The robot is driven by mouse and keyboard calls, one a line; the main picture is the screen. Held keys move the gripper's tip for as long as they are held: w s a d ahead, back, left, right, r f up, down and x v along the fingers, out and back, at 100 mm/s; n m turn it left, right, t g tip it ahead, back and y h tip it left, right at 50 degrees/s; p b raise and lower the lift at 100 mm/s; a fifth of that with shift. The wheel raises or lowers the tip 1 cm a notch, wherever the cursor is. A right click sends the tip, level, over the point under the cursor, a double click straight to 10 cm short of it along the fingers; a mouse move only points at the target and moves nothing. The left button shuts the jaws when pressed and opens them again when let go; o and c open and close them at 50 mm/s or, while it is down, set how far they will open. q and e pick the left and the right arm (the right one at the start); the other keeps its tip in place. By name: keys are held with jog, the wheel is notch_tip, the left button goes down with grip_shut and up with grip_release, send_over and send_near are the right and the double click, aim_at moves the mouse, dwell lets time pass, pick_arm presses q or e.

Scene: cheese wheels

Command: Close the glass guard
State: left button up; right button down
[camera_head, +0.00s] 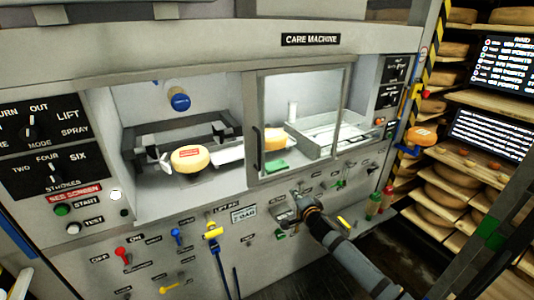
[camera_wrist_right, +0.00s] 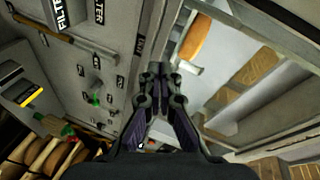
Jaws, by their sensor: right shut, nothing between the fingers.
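The glass guard (camera_head: 308,110) is a framed clear pane on the front of the care machine (camera_head: 300,62). It stands over the right part of the opening, and the left part is uncovered. Its dark upright handle (camera_head: 256,150) is on its left edge. My right gripper (camera_head: 288,210) is shut and empty, below the guard's lower edge and to the right of the handle, near the lower panel. In the right wrist view its fingers (camera_wrist_right: 158,72) are together, beside the machine's front. I cannot tell whether they touch anything. My left gripper is not in view.
A cheese wheel (camera_head: 190,158) sits inside the uncovered left part, and another cheese (camera_head: 274,139) shows behind the glass. Valves and knobs, including a yellow one (camera_head: 212,232), stick out below the opening. Cheese shelves (camera_head: 470,150) stand at the right.

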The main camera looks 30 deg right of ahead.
jog(key=a+r+m+t, duration=0.3)
jog(key=a+r, duration=0.1)
jog(key=r, duration=1.1)
jog(key=p, duration=0.6)
send_near(268, 140)
jog(key=w+d, duration=0.2)
jog(key=w, duration=0.2)
jog(key=shift+w+a+r+y, duration=0.1)
jog(key=shift+w+a+y, duration=0.2)
jog(key=shift+y, duration=0.1)
jog(key=a, duration=0.1)
jog(key=s+a+p, duration=0.1)
jog(key=a, duration=0.1)
jog(key=shift+a+f, duration=0.2)
jog(key=shift+f, duration=0.1)
